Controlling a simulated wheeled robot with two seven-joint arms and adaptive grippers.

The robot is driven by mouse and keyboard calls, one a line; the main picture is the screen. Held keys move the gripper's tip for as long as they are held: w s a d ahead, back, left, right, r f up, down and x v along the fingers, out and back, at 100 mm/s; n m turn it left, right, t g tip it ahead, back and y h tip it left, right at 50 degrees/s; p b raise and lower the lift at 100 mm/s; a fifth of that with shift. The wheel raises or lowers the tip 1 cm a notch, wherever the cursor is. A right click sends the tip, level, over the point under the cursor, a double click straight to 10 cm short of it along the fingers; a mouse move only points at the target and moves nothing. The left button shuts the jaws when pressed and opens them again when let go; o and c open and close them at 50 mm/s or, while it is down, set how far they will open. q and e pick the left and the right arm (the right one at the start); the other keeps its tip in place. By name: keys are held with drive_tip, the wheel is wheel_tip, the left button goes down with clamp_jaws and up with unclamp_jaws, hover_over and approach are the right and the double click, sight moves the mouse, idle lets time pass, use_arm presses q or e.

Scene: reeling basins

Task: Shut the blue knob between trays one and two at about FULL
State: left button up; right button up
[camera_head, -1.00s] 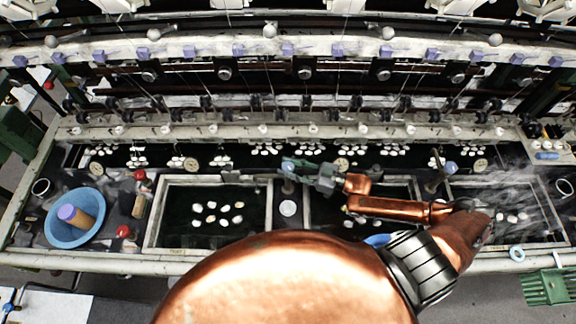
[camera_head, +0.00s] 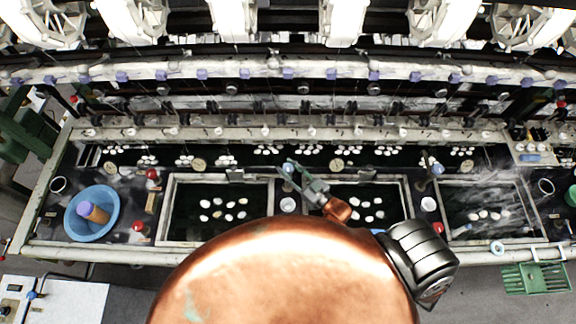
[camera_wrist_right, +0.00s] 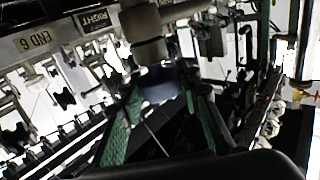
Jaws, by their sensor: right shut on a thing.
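The blue knob (camera_head: 287,168) stands on the strip between the left tray (camera_head: 169,205) and the middle tray (camera_head: 408,198). My right gripper (camera_head: 294,170) reaches it from the lower right, with its fingers at the knob. In the right wrist view the green-padded fingers (camera_wrist_right: 160,100) close around a blue-grey piece, the knob (camera_wrist_right: 158,86). The fingers hide part of the knob, and its exact turn cannot be read. My left gripper is not in view.
A second blue knob (camera_head: 437,169) stands between the middle and right trays. A blue bowl (camera_head: 74,229) with a brown, purple-ended cylinder (camera_head: 94,213) is at left. White cups (camera_head: 288,204) sit between trays. The reeling frame (camera_head: 250,130) runs along the back.

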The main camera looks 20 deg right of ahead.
drive_tip(key=shift+h, duration=0.3)
drive_tip(key=o, duration=1.2)
drive_tip(key=v, duration=1.2)
